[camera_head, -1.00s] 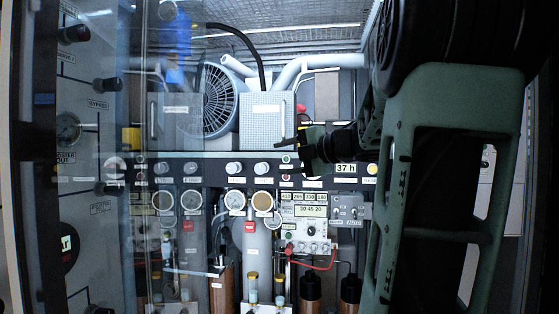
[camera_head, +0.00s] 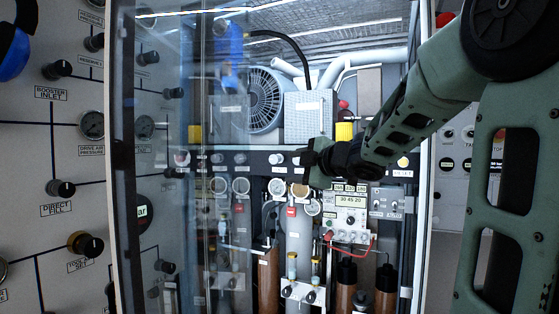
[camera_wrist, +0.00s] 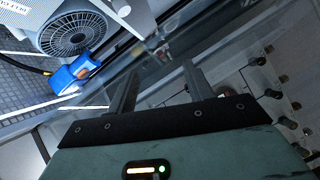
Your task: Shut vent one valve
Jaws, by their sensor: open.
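My gripper (camera_head: 306,160) is in front of the cabinet's middle rail in the head view, and its fingers are hard to make out there. In the wrist view my gripper (camera_wrist: 158,82) shows two dark fingers apart with nothing between them. I cannot read a vent one label in any view. Black valve knobs stand on the grey panel at the left, among them one at booster inlet (camera_head: 59,68) and one at direct fill (camera_head: 62,188). My gripper is well to the right of these knobs. In the wrist view, small dark knobs (camera_wrist: 273,93) show on a panel at the right.
A clear pane (camera_head: 165,60) stands between the left panel and the open cabinet. Inside are a round fan (camera_head: 265,100), a blue part (camera_wrist: 74,74), a grey box (camera_head: 308,118), gauges (camera_head: 278,187) and a meter (camera_head: 350,203) with a red lead. Another panel shows at the far right.

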